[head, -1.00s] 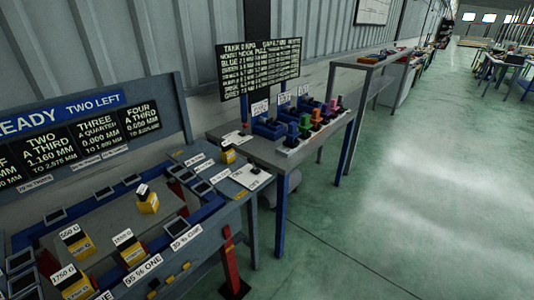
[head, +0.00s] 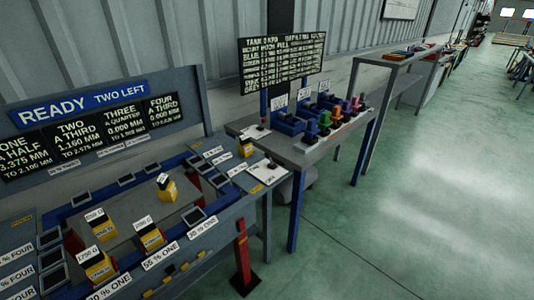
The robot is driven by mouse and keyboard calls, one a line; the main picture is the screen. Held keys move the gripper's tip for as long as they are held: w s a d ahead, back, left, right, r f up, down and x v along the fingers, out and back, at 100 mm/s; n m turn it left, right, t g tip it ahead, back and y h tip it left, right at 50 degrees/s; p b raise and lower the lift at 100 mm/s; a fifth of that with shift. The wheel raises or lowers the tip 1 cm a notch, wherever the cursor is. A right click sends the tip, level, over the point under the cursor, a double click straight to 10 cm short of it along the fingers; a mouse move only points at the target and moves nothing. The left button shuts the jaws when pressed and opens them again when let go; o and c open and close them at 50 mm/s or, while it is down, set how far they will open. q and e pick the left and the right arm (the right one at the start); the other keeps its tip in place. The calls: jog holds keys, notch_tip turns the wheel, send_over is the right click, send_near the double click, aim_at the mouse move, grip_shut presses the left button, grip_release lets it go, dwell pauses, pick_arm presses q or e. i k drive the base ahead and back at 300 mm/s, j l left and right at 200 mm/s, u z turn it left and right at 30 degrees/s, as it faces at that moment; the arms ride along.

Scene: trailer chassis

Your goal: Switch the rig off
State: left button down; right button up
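The test rig is a blue and grey bench at the left, with a grey front panel (head: 215,232). Its black board (head: 83,132) reads "READY TWO LEFT" above four columns of readings in mm. Small yellow knobs or switches (head: 184,268) sit along the front panel, too small to tell their positions. Several yellow weight blocks, one of them near the front (head: 97,268), stand on the rig bed. A white plate with a dark stick or knob (head: 268,172) lies at its right end. I cannot tell which control is the off switch. Neither gripper is in view.
A grey table (head: 318,150) right of the rig carries blue bins and coloured pieces under a black chart board (head: 282,60). A red post on a black base (head: 242,258) stands by the rig's front. Green floor (head: 430,190) is clear at right.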

aim_at(268, 155)
jog(key=i+j+u, duration=0.25)
jog(key=j+u, duration=0.15)
jog(key=i+j+u, duration=0.35)
jog(key=j, duration=0.2)
